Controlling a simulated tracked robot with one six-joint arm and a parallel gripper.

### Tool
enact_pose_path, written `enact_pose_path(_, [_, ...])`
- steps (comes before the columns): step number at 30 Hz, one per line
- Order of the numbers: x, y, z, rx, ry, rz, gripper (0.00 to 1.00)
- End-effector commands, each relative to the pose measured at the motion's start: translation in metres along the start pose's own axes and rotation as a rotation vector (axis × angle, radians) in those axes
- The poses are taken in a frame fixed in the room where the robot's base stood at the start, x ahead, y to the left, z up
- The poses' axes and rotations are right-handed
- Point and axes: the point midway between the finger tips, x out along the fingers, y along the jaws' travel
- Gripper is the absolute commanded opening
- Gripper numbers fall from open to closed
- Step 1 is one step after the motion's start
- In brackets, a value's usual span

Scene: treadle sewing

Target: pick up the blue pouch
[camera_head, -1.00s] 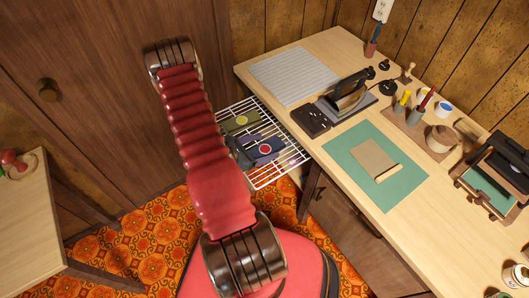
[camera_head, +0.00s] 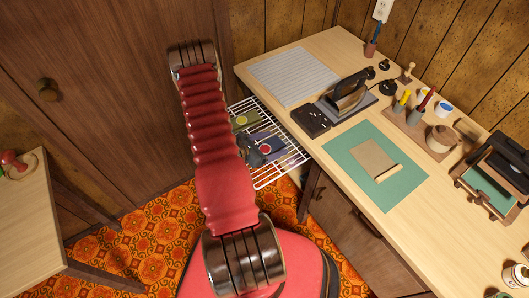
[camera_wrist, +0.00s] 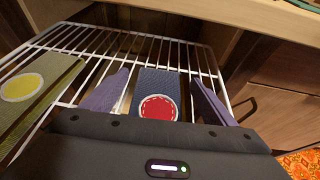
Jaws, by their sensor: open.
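The blue pouch (camera_head: 263,139) with a red round patch lies on a white wire rack (camera_head: 284,173) beside the desk. In the wrist view the blue pouch (camera_wrist: 156,82) lies ahead, its red patch nearest me. My gripper (camera_wrist: 160,80) is open, with one purple finger on each side of the pouch in that view. Gaps show between the fingers and the pouch. The pouch's near end is hidden behind the dark gripper body. In the head view my gripper (camera_head: 251,154) is partly hidden behind my arm.
An olive pouch (camera_wrist: 33,92) with a yellow patch lies left of the blue one on the rack. The desk (camera_head: 322,56) stands right of the rack, holding an iron (camera_head: 348,93) and a green mat (camera_head: 345,165).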

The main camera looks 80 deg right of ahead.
Motion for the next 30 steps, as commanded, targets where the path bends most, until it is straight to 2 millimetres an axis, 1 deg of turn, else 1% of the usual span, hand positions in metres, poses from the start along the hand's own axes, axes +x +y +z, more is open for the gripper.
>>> enact_pose_path(2, [-0.0001, 0.0000, 0.0000, 0.000, 0.000, 0.000, 0.78])
enact_pose_path(20, [0.0000, 0.0000, 0.0001, 0.000, 0.000, 0.000, 0.36])
enact_pose_path(30, [-0.0007, 0.0003, 0.0017, 0.001, 0.000, 0.000, 0.35])
